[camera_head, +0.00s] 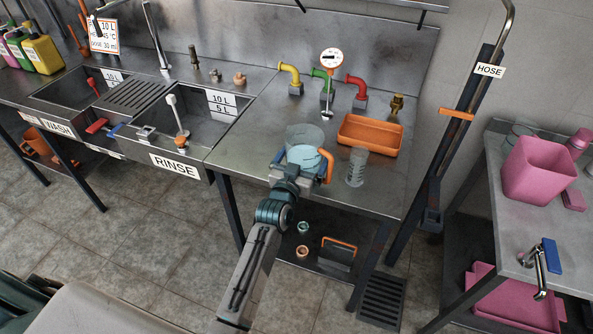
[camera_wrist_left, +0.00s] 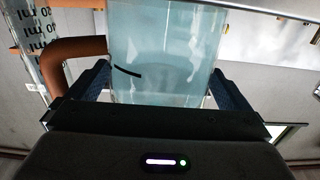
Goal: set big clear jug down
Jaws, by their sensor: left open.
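The big clear jug (camera_head: 304,138) has a pale blue tint and an orange handle (camera_head: 328,166) on its right. It stands upright on the steel bench (camera_head: 252,150) near the front edge, as far as the head view shows. My left gripper (camera_head: 301,168) is at the jug's near side. In the left wrist view, the jug (camera_wrist_left: 165,45) fills the space between the open fingers (camera_wrist_left: 160,88), one on each side; I cannot tell whether they touch it. The orange handle (camera_wrist_left: 75,52) is beside the left finger there. The jug's base is hidden. My right gripper is not in view.
A clear graduated cylinder (camera_head: 356,167) stands just right of the jug. The rinse sink (camera_head: 192,122) is at the left. Bare bench lies left of the jug.

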